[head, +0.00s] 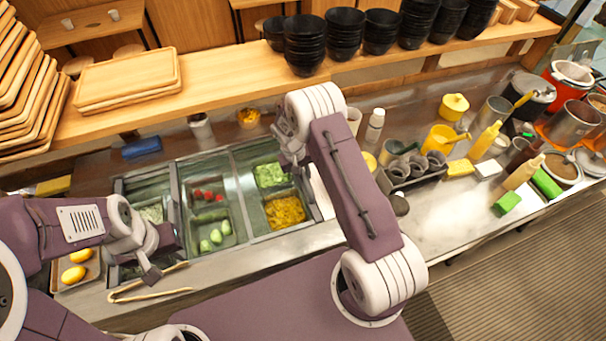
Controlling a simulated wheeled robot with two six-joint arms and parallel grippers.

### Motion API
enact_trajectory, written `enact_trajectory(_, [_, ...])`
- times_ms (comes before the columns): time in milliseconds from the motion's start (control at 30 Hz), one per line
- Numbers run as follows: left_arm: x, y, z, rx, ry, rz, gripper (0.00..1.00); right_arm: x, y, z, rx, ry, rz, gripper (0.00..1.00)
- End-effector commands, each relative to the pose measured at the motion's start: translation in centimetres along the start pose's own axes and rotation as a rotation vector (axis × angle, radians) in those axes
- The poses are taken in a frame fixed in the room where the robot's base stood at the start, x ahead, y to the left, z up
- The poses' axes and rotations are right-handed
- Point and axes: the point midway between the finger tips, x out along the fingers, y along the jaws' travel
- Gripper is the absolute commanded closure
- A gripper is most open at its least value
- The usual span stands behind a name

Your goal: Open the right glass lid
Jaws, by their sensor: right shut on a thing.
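The topping well has three glass-lidded sections side by side. The right section (244,183) holds green and orange-yellow toppings, which show clearly. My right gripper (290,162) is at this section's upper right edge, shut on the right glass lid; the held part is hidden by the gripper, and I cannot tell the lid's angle. The middle section (181,201) has red and green toppings. The left section (121,188) is partly hidden behind my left arm. My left gripper (160,262) is open and empty over the front of the left section.
Tongs (150,290) lie on the front counter edge, beside a tray of yellow items (80,268). Stacked black bowls (305,45) and wooden trays (130,78) stand on the shelf behind. Cups (410,165) and bottles crowd the right counter.

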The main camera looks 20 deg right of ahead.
Motion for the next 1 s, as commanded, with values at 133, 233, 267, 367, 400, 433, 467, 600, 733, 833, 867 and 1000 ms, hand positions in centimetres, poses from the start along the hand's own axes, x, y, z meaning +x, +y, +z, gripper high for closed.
enact_trajectory(133, [0.0, 0.0, 0.0, 0.000, 0.000, 0.000, 0.76, -0.1, 0.0, -0.1, 0.000, 0.004, 0.000, 1.00])
enact_trajectory(233, [0.0, 0.0, 0.0, 0.000, 0.000, 0.000, 0.76, -0.1, 0.0, -0.1, 0.000, 0.004, 0.000, 1.00])
enact_trajectory(267, [0.0, 0.0, 0.0, 0.000, 0.000, 0.000, 0.76, -0.2, 0.0, -0.1, 0.000, 0.004, 0.000, 1.00])
enact_trajectory(367, [0.0, 0.0, 0.0, 0.000, 0.000, 0.000, 0.76, -0.2, 0.0, -0.2, 0.000, 0.004, 0.000, 1.00])
enact_trajectory(400, [0.1, 0.0, 0.0, 0.000, 0.000, 0.000, 0.76, -0.2, -0.1, -0.2, 0.000, 0.005, 0.000, 1.00])
enact_trajectory(433, [0.1, 0.0, 0.0, 0.000, 0.000, 0.000, 0.76, -0.2, -0.3, -0.2, -0.001, 0.005, 0.000, 1.00])
enact_trajectory(467, [0.2, 0.0, 0.0, 0.000, 0.000, 0.000, 0.76, -0.2, -0.5, -0.2, -0.001, 0.005, 0.000, 1.00])
enact_trajectory(600, [1.0, 0.0, 0.1, 0.000, 0.000, 0.000, 0.76, -0.4, -2.7, -0.2, -0.003, 0.007, -0.002, 1.00])
enact_trajectory(733, [2.1, 0.0, 0.2, 0.000, 0.000, 0.000, 0.76, -0.9, -6.1, -0.3, -0.005, 0.009, -0.003, 1.00])
enact_trajectory(833, [2.9, -0.1, 0.3, 0.000, 0.000, 0.000, 0.76, -1.5, -8.9, -0.2, -0.006, 0.009, -0.003, 1.00])
enact_trajectory(867, [3.2, -0.1, 0.3, 0.000, 0.000, 0.000, 0.76, -1.6, -9.7, -0.3, -0.006, 0.010, -0.004, 1.00])
enact_trajectory(1000, [4.1, -0.1, 0.4, 0.000, 0.000, 0.000, 0.76, -2.4, -13.3, -0.2, -0.005, 0.009, -0.004, 1.00])
